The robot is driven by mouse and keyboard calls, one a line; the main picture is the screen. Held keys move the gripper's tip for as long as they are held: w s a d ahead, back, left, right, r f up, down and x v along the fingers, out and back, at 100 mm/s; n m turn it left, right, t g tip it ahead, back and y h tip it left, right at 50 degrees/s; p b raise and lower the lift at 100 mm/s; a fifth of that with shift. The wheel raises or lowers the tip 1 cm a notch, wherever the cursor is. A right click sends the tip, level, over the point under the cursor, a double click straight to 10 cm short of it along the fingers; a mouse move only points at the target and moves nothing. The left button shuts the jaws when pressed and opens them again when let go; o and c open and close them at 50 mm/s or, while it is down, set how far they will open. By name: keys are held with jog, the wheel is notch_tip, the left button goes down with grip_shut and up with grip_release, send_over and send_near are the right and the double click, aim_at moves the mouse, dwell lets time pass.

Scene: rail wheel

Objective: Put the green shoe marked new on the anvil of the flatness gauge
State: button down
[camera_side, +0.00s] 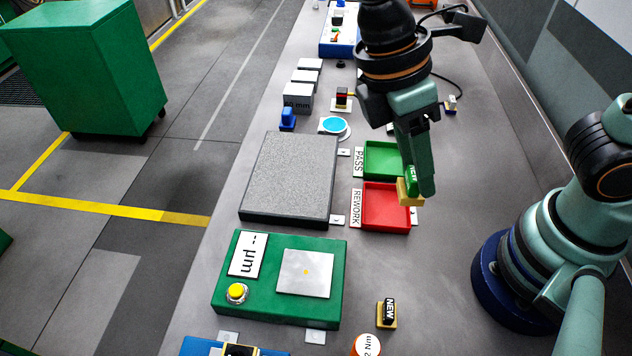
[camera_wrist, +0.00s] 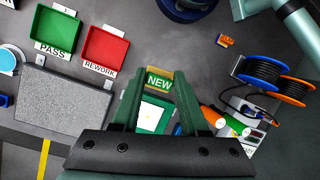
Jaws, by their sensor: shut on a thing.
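The green shoe marked NEW (camera_side: 411,181), with a tan backing, is held between the fingertips of my gripper (camera_side: 422,188). In the wrist view, the shoe (camera_wrist: 158,83) shows its NEW label between the two fingers of my gripper (camera_wrist: 158,100). The shoe is in the air, over the area of the red tray in the side view. The flatness gauge (camera_side: 225,295) is a green box with a "-- µm" display and a yellow button. Its anvil (camera_side: 305,273) is a bare silver plate with a yellow dot. In the wrist view, the anvil (camera_wrist: 150,117) shows partly between the fingers.
A green PASS tray (camera_side: 382,146) and a red REWORK tray (camera_side: 400,222) stand beside a grey granite plate (camera_side: 288,180). A black block marked NEW (camera_side: 388,312) lies right of the gauge. Cable spools (camera_wrist: 264,72) stand at right in the wrist view.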

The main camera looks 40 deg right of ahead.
jog(key=shift+w+a+r, duration=0.2)
jog(key=shift+a+r, duration=0.05)
jog(key=shift+r, duration=0.15)
notch_tip(320, 180, up, 5)
jog(key=m, duration=0.1)
send_over(317, 272)
jog(key=w+a, duration=0.1)
jog(key=shift+t, duration=0.3)
notch_tip(317, 272, down, 20)
jog(key=shift+w+a+f, duration=0.1)
jog(key=shift+c, duration=2.2)
grip_release()
